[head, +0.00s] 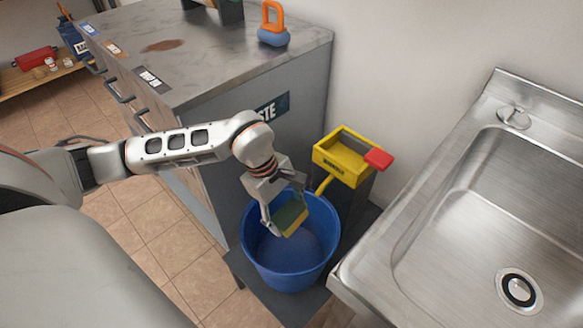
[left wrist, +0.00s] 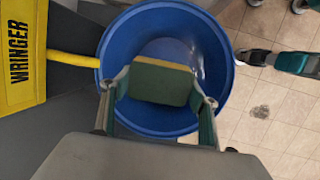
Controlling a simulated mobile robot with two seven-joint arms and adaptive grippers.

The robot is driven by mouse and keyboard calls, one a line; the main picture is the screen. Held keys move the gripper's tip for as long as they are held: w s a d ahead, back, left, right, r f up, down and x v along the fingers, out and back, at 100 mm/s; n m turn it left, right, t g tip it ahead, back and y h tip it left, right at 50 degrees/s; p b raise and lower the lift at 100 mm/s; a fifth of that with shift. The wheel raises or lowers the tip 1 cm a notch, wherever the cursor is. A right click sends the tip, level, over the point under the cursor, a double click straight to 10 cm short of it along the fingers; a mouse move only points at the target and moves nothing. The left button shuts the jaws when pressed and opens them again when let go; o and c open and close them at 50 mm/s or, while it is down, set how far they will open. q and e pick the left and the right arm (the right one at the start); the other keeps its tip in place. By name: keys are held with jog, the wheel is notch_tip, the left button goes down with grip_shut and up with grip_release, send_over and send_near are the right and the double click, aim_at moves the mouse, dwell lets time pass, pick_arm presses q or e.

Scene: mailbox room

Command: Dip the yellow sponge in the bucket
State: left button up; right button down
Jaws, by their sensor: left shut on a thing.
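The yellow sponge (head: 294,224) has a green scouring side and is held in my left gripper (head: 287,216). In the left wrist view the sponge (left wrist: 160,82) shows mostly its green face, with a thin yellow edge, between the two fingers of the left gripper (left wrist: 160,88). The blue bucket (head: 272,277) stands on a dark low platform, and it also shows in the left wrist view (left wrist: 218,62). The sponge is over or inside the bucket's opening; its exact height is hard to tell. My right gripper is not in view.
A yellow wringer (head: 330,152) with a red handle (head: 379,158) stands just behind the bucket. A steel sink (head: 470,190) is to the right. A grey cabinet (head: 200,50) is behind left, with a blue and orange kettlebell-shaped object (head: 273,35) on top.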

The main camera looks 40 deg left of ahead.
aim_at(288, 221)
pick_arm(q)
jog(key=shift+f, duration=0.7)
notch_tip(288, 221, down, 2)
jog(key=shift+f+b, duration=0.1)
jog(key=shift+b, duration=0.3)
notch_tip(288, 221, down, 8)
jog(key=b, duration=0.2)
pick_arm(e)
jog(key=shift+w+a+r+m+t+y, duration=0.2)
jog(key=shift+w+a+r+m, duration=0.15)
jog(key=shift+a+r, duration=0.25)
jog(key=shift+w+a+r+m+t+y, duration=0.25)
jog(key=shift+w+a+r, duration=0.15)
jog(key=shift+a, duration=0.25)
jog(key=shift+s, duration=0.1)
